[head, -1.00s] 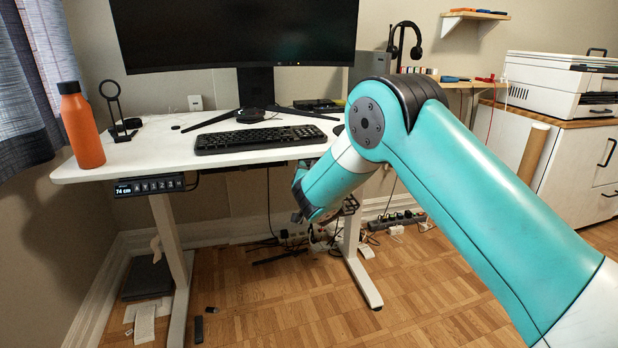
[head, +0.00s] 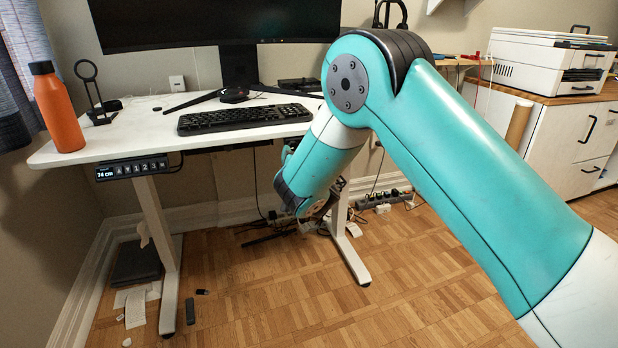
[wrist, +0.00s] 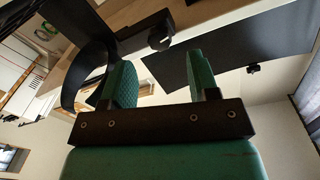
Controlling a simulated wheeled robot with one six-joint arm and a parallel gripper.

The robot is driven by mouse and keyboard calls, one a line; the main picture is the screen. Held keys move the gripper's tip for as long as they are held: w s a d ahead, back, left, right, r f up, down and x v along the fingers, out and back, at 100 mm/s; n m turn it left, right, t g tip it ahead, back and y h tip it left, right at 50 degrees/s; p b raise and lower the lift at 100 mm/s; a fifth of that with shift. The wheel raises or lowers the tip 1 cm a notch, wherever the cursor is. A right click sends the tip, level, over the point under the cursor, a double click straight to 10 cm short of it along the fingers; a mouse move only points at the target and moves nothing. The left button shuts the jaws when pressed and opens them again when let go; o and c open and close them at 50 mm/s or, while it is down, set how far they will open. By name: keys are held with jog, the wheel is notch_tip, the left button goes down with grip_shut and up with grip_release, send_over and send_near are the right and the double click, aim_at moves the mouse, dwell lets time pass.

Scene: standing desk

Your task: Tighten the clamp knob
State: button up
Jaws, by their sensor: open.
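My gripper (wrist: 157,70) shows in the wrist view with two green pads apart and nothing between them. A small dark round knob (wrist: 160,38), which looks like the clamp knob, is beyond the fingertips, near the gap between them. It sits on a dark bar along a pale board edge; I see no contact. In the head view my arm hides most of the gripper, below the desk's right front part, and I cannot make out the knob there.
The white desk (head: 130,135) holds an orange bottle (head: 57,110), a black stand (head: 92,90), a keyboard (head: 243,119) and a monitor (head: 215,20). A desk leg (head: 345,240) and cables stand near my wrist. In the wrist view a black curved band (wrist: 75,75) lies left of the fingers.

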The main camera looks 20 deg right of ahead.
jog(key=s+b, duration=0.5)
jog(key=s, duration=0.7)
jog(key=shift+s+a, duration=0.3)
jog(key=shift+a, duration=0.1)
